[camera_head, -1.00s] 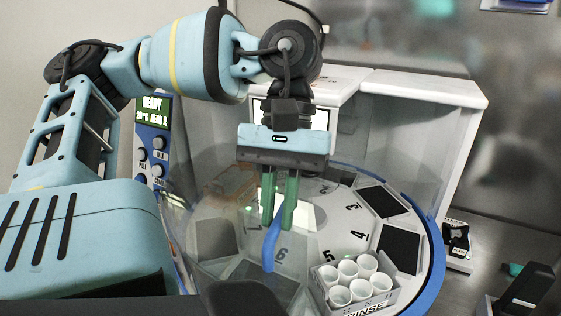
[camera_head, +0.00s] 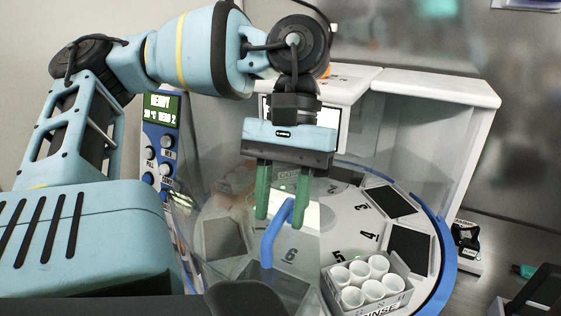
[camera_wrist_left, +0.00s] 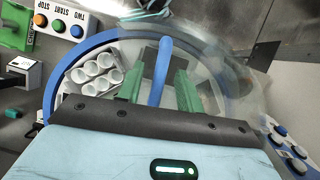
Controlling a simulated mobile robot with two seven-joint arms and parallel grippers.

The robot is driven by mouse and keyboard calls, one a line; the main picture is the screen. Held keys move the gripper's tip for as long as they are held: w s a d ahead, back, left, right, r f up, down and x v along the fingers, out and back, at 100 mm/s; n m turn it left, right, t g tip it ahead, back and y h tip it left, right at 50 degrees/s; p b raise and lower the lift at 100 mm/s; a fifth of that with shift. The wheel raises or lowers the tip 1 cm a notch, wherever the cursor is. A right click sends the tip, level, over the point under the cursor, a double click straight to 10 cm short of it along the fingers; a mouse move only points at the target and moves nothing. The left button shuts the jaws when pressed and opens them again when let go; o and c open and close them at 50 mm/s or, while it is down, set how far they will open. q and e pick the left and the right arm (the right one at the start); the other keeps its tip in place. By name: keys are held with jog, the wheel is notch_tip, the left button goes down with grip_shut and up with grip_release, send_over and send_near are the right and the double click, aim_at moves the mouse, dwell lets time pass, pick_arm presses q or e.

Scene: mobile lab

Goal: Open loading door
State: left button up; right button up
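The loading door is a clear curved cover (camera_head: 205,145) over a round numbered carousel. Its blue bent handle (camera_head: 268,245) stands out at the front and also shows in the wrist view (camera_wrist_left: 160,72). My left gripper (camera_head: 282,214) points down with its green fingers spread. In the wrist view the handle lies between the two fingers (camera_wrist_left: 160,88), with gaps on both sides. I cannot tell whether either finger touches it. The door looks shut over the carousel. My right gripper is in neither view.
A rack of white cups marked RINSE (camera_head: 368,285) sits at the carousel's front right. A control panel (camera_head: 160,140) reading READY stands at the left. The white housing (camera_head: 440,88) rises behind. A small dark device (camera_head: 466,240) stands on the grey bench at the right.

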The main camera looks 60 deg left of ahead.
pick_arm(q)
jog(key=v, duration=0.8)
jog(key=shift+d+f, duration=0.1)
jog(key=shift+f, duration=0.05)
dwell(0.7)
